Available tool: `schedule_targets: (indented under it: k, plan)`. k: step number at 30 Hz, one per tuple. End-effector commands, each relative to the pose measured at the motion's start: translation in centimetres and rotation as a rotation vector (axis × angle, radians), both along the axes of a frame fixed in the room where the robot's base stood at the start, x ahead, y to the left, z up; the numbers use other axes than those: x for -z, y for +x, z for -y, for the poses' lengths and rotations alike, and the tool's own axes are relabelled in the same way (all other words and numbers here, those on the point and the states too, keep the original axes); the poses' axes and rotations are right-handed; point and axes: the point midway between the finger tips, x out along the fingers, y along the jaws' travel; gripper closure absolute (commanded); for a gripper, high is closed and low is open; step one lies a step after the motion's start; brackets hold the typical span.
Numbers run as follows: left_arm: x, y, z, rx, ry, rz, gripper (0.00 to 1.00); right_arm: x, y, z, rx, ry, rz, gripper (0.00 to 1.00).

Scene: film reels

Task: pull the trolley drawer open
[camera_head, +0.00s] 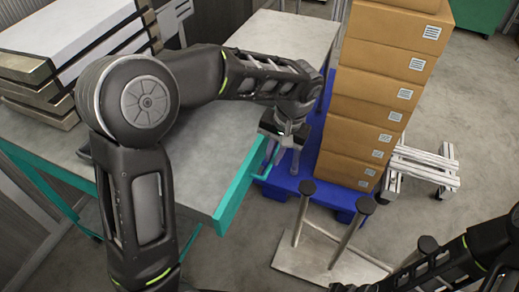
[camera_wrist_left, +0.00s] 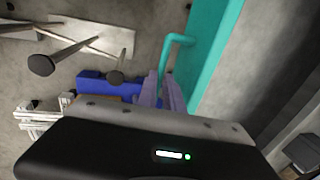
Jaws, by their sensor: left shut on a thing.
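The trolley (camera_head: 225,150) has a grey top with teal edges and stands left of centre in the head view. A teal front panel (camera_head: 234,190) with a teal bar handle (camera_head: 263,174) is on its right-hand end. My left gripper (camera_head: 285,164) reaches over from the left and is shut at the handle, with the fingers pointing down. In the left wrist view the fingers (camera_wrist_left: 164,92) close around the lower part of the handle (camera_wrist_left: 177,42), beside the teal panel (camera_wrist_left: 212,50). The exact contact is partly hidden. I cannot tell how far the drawer is out. My right gripper is not seen.
A tall stack of cardboard boxes (camera_head: 375,100) stands on a blue pallet (camera_head: 283,184) just right of the gripper. An upturned board with dark-capped legs (camera_head: 300,258) lies in front. A white slatted stand (camera_head: 425,163) is at right. Flat cases (camera_head: 75,40) lie at upper left.

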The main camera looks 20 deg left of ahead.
Motion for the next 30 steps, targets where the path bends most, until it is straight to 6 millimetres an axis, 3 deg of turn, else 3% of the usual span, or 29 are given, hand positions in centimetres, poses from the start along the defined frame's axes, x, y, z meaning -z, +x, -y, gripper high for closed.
schedule_targets:
  k: [12, 13, 20, 30]
  plan:
    - [-0.09, 0.09, 0.51, -0.001, 0.000, 0.002, 1.00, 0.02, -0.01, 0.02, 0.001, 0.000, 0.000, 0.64]
    - [-0.09, 0.09, 0.50, -0.001, 0.000, 0.002, 0.87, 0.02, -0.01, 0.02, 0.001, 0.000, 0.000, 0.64]
    - [-0.05, 0.07, 0.47, -0.001, 0.000, 0.001, 0.68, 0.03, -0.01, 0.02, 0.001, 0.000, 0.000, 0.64]
    - [-0.38, 0.07, 0.52, -0.001, 0.001, 0.001, 0.67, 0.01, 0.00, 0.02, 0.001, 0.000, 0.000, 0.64]
